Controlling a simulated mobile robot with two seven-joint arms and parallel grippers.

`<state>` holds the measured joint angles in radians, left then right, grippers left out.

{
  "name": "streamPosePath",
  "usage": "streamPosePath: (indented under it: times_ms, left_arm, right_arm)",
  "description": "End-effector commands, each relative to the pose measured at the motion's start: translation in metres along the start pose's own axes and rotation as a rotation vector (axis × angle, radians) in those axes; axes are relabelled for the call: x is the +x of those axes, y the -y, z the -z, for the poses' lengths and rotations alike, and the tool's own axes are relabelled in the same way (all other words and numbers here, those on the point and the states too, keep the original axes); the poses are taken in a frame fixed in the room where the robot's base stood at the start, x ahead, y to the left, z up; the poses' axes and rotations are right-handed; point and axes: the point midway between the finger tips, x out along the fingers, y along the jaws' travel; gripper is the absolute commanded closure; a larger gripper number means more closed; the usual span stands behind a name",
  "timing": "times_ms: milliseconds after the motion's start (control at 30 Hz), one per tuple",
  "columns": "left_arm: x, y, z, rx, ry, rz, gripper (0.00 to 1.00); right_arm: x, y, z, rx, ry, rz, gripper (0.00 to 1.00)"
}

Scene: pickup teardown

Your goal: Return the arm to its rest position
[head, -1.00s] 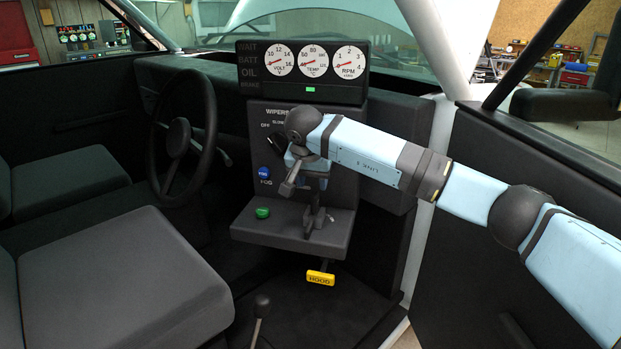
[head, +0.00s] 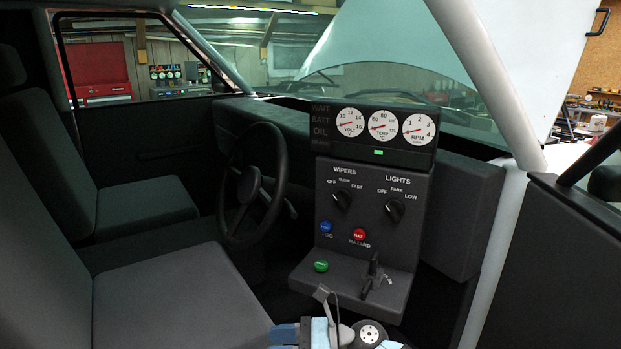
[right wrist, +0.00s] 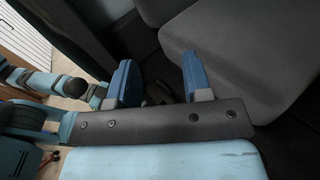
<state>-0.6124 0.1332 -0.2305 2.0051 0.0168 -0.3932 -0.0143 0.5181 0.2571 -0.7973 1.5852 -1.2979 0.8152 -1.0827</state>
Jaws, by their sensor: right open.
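Part of my right arm (head: 335,333), light blue and grey, shows at the bottom edge of the head view, in front of and below the dashboard console (head: 372,215). The picture edge cuts it off, so the fingertips are not clear there. In the right wrist view, my right gripper (right wrist: 158,82) has its two blue fingers wide apart with nothing between them. A grey seat (right wrist: 245,50) lies beyond the fingers. My left gripper is not in view.
The console carries WIPERS (head: 342,199) and LIGHTS (head: 395,210) knobs, a blue button (head: 326,227), a red hazard button (head: 359,235) and a green button (head: 321,266). The steering wheel (head: 250,185) and seats are left. A door (head: 575,260) and pillar (head: 490,80) are right.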

Motion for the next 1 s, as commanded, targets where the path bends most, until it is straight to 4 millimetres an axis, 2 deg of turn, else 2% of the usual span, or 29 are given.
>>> streamPosePath:
  times_ms: [33, 167, 267, 367, 467, 567, 700, 800, 833, 900, 1000]
  left_arm:
    - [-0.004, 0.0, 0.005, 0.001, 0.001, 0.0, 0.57]
    - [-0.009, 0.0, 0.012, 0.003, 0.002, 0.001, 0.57]
    - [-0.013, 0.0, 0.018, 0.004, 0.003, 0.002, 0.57]
    - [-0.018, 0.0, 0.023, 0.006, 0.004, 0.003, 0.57]
    - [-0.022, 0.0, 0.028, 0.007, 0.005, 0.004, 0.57]
    - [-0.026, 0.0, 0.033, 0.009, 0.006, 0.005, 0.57]
    - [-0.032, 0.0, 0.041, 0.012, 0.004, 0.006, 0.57]
    - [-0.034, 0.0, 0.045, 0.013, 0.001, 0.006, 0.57]
    - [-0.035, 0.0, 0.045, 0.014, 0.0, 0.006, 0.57]
    - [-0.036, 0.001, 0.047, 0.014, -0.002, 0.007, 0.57]
    - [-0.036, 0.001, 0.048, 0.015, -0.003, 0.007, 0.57]
  right_arm:
    - [-0.003, -0.009, -0.002, 0.139, 0.1, 0.033, 0.55]
    - [-0.024, -0.019, -0.003, 0.537, 0.373, 0.125, 0.55]
    - [-0.052, -0.023, 0.007, 0.868, 0.588, 0.196, 0.55]
    - [-0.086, -0.029, 0.03, 1.215, 0.812, 0.266, 0.55]
    - [-0.124, -0.042, 0.065, 1.56, 1.041, 0.333, 0.55]
    - [-0.161, -0.065, 0.107, 1.893, 1.279, 0.396, 0.55]
    - [-0.205, -0.113, 0.166, 2.294, 1.603, 0.473, 0.55]
    - [-0.226, -0.148, 0.197, 2.497, 1.796, 0.511, 0.55]
    - [-0.23, -0.158, 0.204, -2.477, -1.795, -0.505, 0.55]
    - [-0.238, -0.174, 0.216, -2.37, -1.744, -0.482, 0.55]
    - [-0.244, -0.188, 0.226, -2.287, -1.705, -0.463, 0.55]
